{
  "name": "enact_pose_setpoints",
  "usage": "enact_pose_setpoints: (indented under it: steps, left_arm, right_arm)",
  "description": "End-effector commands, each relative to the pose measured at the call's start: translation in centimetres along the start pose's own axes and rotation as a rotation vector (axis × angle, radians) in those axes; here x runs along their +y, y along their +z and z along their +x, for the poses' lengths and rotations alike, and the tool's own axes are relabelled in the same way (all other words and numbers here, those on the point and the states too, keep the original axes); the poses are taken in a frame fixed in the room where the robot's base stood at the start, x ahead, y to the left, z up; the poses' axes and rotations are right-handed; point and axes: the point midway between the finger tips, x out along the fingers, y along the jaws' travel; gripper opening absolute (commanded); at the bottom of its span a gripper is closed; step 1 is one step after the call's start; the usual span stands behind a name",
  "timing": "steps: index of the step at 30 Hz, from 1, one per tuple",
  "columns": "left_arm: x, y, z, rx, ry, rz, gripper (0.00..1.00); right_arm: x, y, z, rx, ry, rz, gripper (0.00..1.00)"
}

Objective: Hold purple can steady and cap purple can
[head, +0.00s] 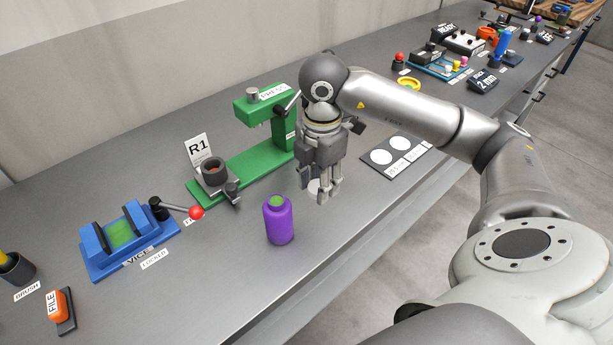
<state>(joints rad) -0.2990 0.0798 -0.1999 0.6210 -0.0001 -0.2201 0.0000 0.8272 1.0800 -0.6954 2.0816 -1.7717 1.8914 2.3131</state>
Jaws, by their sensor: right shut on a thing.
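The purple can (278,222) stands upright on the grey bench. Its narrower neck is open at the top and shows green inside. My right gripper (325,194) points down to the right of the can, apart from it and a little higher. It is shut on a small pale round piece (313,187), which looks like the cap; the fingers partly hide it. My left gripper is not in view, and nothing is holding the can.
A green press (235,176) with a dark cup-shaped holder (214,172) labelled R1 stands behind the can. A blue vice (128,240) with a red-knobbed lever (196,212) is to the left. A mat with white circles (394,152) lies to the right. The bench in front of the can is clear.

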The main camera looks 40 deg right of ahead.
Motion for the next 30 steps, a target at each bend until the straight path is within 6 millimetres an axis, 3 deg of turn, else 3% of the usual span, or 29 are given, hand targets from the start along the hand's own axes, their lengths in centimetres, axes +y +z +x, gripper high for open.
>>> enact_pose_setpoints:
  steps: [3, 9, 23, 26, 30]
  left_arm:
    - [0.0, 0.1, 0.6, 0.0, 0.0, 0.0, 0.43]
    - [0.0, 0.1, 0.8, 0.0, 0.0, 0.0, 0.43]
    - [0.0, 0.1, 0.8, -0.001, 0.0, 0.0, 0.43]
    - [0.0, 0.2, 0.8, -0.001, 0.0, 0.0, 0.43]
    - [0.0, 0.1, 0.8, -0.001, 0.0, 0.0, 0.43]
  right_arm:
    - [-1.5, -0.3, -0.6, -0.002, 0.002, -0.001, 0.23]
    - [-2.7, -0.6, -1.2, -0.001, 0.0, 0.0, 0.23]
    - [-2.8, -0.7, -1.3, 0.0, 0.0, -0.011, 0.23]
    - [-2.8, -0.9, -1.2, 0.001, -0.001, -0.076, 0.23]
    - [-2.8, -1.5, -0.9, 0.002, -0.002, -0.299, 0.23]
